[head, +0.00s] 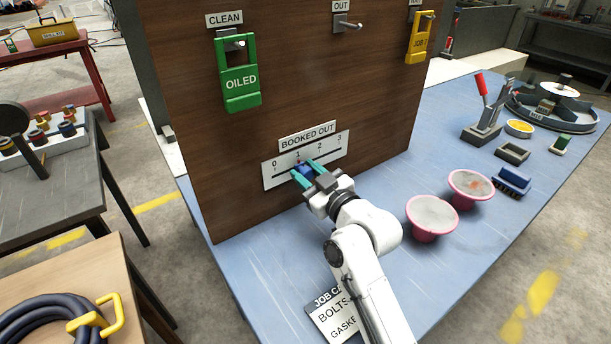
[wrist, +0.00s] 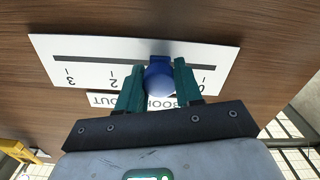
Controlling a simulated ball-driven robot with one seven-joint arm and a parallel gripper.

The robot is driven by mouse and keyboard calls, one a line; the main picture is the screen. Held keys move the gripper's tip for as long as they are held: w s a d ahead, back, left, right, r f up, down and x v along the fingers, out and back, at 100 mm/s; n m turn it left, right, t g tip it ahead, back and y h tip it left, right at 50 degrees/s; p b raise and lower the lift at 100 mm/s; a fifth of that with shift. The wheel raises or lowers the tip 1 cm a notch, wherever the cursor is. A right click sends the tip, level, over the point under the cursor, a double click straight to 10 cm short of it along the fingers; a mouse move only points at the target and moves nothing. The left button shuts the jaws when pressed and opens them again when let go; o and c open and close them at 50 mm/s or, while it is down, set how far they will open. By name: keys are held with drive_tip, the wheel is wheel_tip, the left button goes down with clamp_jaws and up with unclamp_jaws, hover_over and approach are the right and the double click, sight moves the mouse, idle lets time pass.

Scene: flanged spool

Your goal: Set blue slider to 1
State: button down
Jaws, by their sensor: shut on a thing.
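The blue slider knob (head: 305,170) sits in the slot of the white "BOOKED OUT" scale plate (head: 343,147) on the wooden panel. The scale reads 0 to 3. In the head view the knob is just below the 1. In the wrist view the blue knob (wrist: 158,78) stands between the 2 and the 0, about where the 1 belongs; that number is hidden. My gripper (head: 308,172) is shut on the knob, with a teal finger on each side. The fingers also show in the wrist view (wrist: 158,85).
Above the plate hang a green "OILED" tag (head: 240,85) and a yellow tag (head: 419,40). An empty hook (head: 345,22) is under "OUT". Two pink-rimmed bowls (head: 432,218) (head: 469,188) stand right of my arm on the blue bench (head: 400,170). A job card (head: 330,312) lies near my arm.

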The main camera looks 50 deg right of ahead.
drive_tip(key=c, duration=0.8)
unclamp_jaws()
drive_tip(key=shift+o, duration=0.2)
drive_tip(key=shift+s, duration=0.1)
drive_tip(key=b+v, duration=0.1)
drive_tip(key=v, duration=0.9)
drive_tip(key=shift+s+b, duration=0.3)
drive_tip(key=shift+b, duration=0.05)
drive_tip(key=shift+a, duration=0.1)
